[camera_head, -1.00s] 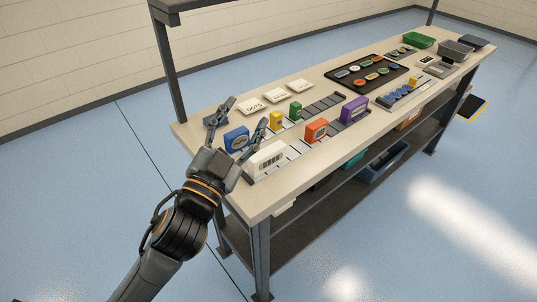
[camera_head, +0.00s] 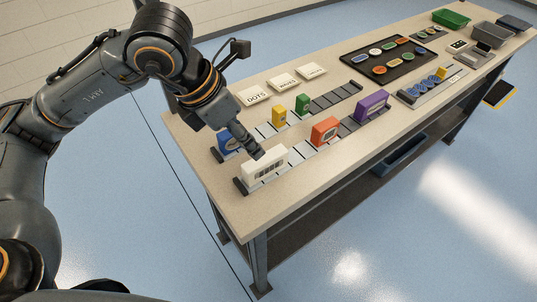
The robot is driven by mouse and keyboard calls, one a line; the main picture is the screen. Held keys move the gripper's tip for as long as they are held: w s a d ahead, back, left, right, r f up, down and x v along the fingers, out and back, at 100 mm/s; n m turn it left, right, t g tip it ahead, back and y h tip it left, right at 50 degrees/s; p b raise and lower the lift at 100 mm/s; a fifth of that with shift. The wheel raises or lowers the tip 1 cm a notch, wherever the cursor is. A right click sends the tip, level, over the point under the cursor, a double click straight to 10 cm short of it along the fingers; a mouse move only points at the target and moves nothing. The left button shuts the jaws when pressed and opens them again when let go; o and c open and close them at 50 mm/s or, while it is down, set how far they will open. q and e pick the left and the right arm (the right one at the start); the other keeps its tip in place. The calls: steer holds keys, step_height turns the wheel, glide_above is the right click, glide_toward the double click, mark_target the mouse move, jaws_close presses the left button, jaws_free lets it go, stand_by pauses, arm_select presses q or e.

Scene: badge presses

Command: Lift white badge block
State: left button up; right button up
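The white badge block (camera_head: 264,172) stands upright at the near left end of the front track, with a dark barcode-like patch on its front. My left gripper (camera_head: 254,151) comes down from the upper left, its visible fingertip at the block's top rear edge. I see the gripper side-on, so its opening and any contact with the block are unclear. A blue block (camera_head: 226,143) stands just behind and left, partly covered by the gripper. My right gripper is not in view.
An orange block (camera_head: 324,131) and a purple block (camera_head: 372,105) stand farther along the front track. Yellow (camera_head: 279,117) and green (camera_head: 302,104) blocks stand on the rear track. White cards, including one marked DOTS (camera_head: 254,96), lie behind. A black badge tray (camera_head: 383,72) lies farther right.

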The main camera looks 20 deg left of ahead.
mark_target(260, 160)
arm_select(q)
steer(key=shift+y, duration=0.3)
steer(key=x, duration=0.5)
steer(key=a+x, duration=0.1)
steer(key=x, duration=0.1)
steer(key=shift+w+f, duration=0.25)
steer(key=shift+w, duration=0.1)
steer(key=p+x, duration=0.1)
steer(key=x, duration=0.5)
steer(key=shift+d+r, duration=0.1)
steer(key=shift+d, duration=0.05)
steer(key=shift+f+b, duration=0.25)
steer(key=shift+b, duration=0.1)
jaws_close()
